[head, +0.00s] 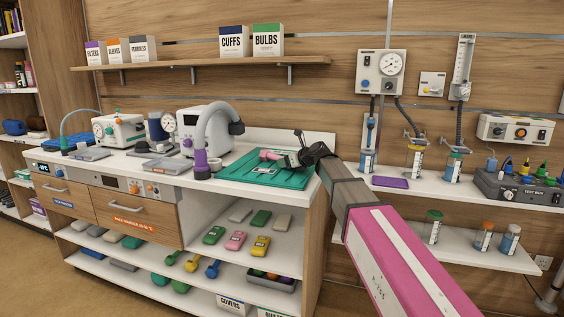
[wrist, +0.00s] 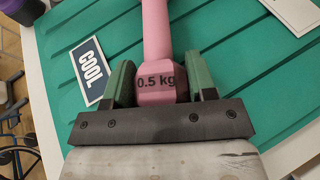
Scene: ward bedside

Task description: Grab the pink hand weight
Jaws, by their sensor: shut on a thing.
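The pink hand weight (wrist: 156,30) is marked "0.5 kg" on its near end. In the wrist view my gripper (wrist: 160,84) has its green-padded fingers on either side of that end, shut on it. The handle runs away from me toward the top of the picture; its far end is out of view there. In the head view the weight (head: 268,155) is small, at the tip of my gripper (head: 290,158), over the green ribbed mat (head: 240,177). I cannot tell whether it touches the mat.
Shelves below hold several other weights (head: 213,268).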

